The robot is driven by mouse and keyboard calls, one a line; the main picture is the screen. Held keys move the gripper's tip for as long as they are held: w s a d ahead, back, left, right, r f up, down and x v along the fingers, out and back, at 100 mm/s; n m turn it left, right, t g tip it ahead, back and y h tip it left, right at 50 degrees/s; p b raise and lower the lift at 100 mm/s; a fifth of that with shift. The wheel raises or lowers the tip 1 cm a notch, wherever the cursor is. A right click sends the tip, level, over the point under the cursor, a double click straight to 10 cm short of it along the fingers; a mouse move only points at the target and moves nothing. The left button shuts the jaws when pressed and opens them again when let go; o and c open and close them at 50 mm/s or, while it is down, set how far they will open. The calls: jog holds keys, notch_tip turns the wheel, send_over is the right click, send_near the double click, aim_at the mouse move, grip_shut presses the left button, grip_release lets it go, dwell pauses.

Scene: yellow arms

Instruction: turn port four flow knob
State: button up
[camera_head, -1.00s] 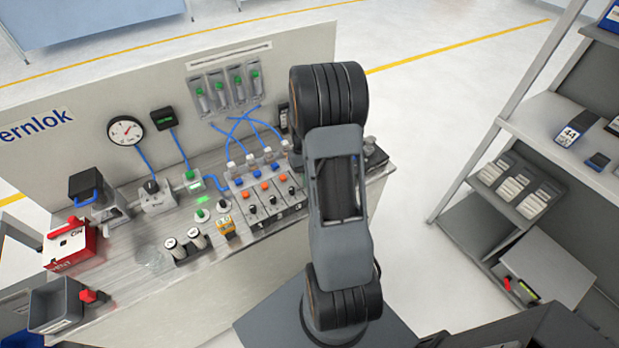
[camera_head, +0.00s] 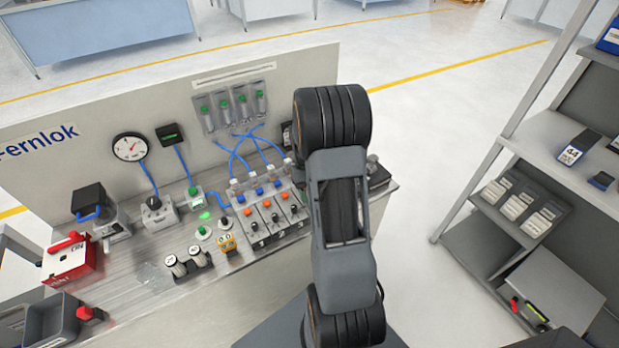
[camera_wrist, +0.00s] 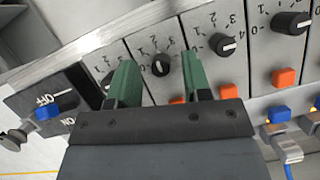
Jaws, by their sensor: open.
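The valve block (camera_head: 268,232) stands at the right of the bench, with a row of black flow knobs (camera_head: 275,217) below orange and blue buttons. The arm hides its right end in the head view. The wrist view shows the block turned round, with several black knobs on numbered dials. My gripper (camera_wrist: 158,80) is open, its green fingers either side of a black knob (camera_wrist: 160,65), apparently empty. Another knob (camera_wrist: 108,81) is partly hidden behind the left finger. Further knobs (camera_wrist: 222,45) lie to the right. No port numbers are readable, so I cannot tell which is port four.
An OFF/ON switch (camera_wrist: 62,103) lies left of the knobs. Blue tubes (camera_head: 240,150) rise behind the block. A shelf rack (camera_head: 560,150) is at the right, with open floor between.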

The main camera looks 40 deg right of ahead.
jog(key=b+v, duration=0.1)
jog(key=v, duration=1.2)
